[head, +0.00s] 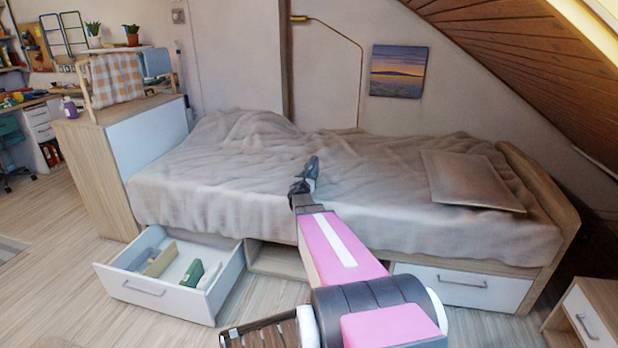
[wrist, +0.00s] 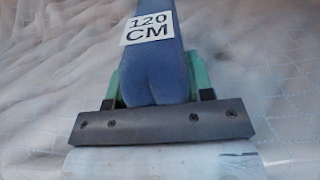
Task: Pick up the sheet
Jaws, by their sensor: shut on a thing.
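The sheet (wrist: 152,62) is a blue folded bundle with a white label reading "120 CM" in the wrist view. My gripper (wrist: 157,82) is shut on it, with a green finger pad on each side. In the head view my gripper (head: 301,188) is over the middle of the bed, and the small dark end of the bundle (head: 312,167) shows just beyond it. The bed cover lies behind the bundle in the wrist view. I cannot tell whether the bundle touches the bed.
The bed (head: 230,175) has a rumpled grey cover and a flat pillow (head: 470,180) at right. An open drawer (head: 165,303) at lower left holds a green item (head: 191,274) and beige pieces. A closed drawer (head: 462,284) is at right. The floor at left is clear.

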